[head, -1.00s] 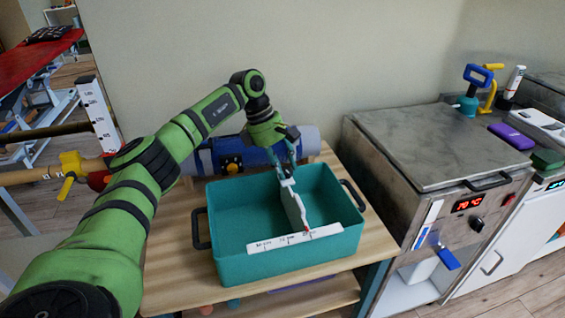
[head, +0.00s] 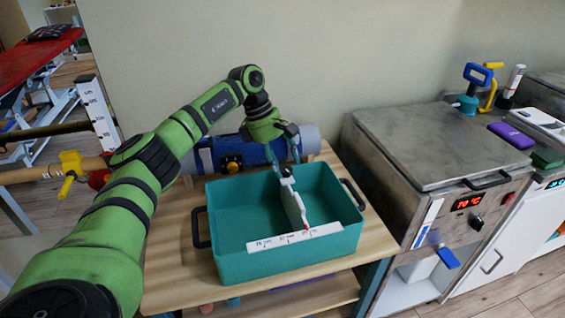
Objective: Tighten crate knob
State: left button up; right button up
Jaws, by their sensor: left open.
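The teal crate (head: 232,238) stands on the wooden table, with a white scale strip (head: 290,240) along its front rim. A white divider (head: 295,205) stands inside it, its red-tipped pointer at the strip's right part. A small black knob (head: 287,171) shows at the divider's rear top end. My left gripper (head: 285,163) is open just above the knob, fingers pointing down around it. I cannot tell whether the fingers touch the knob. My right gripper is not in view.
A blue roll (head: 228,152) with a yellow knob lies behind the crate. A steel-topped heater cabinet (head: 440,145) reading 70 °C stands close on the right. Bare table top (head: 175,255) shows left of the crate.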

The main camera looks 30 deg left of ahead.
pick_arm(q)
jog(key=v, duration=1.1)
jog(key=shift+r, duration=0.2)
jog(key=shift+s+a+f, duration=0.1)
jog(key=shift+s, duration=0.05)
